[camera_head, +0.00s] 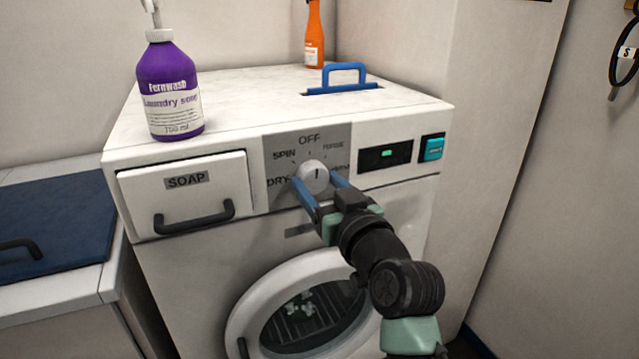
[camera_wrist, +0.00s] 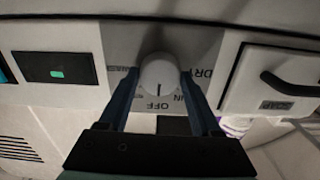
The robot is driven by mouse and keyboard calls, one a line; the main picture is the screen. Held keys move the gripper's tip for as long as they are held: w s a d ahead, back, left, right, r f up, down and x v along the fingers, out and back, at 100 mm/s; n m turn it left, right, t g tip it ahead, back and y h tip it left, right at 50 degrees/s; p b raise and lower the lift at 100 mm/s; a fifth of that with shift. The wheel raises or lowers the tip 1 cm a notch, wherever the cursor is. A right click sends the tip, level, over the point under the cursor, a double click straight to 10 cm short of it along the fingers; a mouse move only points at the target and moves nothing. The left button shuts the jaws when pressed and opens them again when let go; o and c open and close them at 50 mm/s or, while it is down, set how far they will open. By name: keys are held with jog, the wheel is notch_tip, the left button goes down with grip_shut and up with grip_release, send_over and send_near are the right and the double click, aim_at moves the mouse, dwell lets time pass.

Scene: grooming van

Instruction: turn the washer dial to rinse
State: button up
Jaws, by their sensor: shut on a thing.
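The white round washer dial (camera_head: 313,176) sits on a grey panel (camera_head: 284,141) on the washer's front. Its dark mark points up, towards OFF. SPIN and DRY are printed on the left; the small label at upper right looks like RINSE but is hard to read, and one at right is partly hidden. My gripper (camera_head: 325,184) has a blue finger on each side of the dial and is shut on it. The wrist view, upside down, shows the dial (camera_wrist: 159,75) between the fingertips of my gripper (camera_wrist: 158,80), with its mark towards OFF.
A SOAP drawer (camera_head: 187,193) is left of the dial; a display (camera_head: 385,155) and teal button (camera_head: 432,148) are right. The round door (camera_head: 260,295) is below. A purple soap bottle (camera_head: 170,90), a blue handle (camera_head: 343,75) and an orange bottle (camera_head: 314,40) are on top.

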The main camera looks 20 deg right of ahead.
jog(key=m+p, duration=0.3)
jog(key=m, duration=0.1)
jog(key=shift+r, duration=0.1)
jog(key=shift+m+p, duration=1.25)
jog(key=shift+m, duration=0.95)
jog(key=o, duration=1.4)
jog(key=shift+s, duration=0.1)
jog(key=s, duration=1.3)
jog(key=shift+d, duration=0.2)
jog(key=shift+w, duration=0.1)
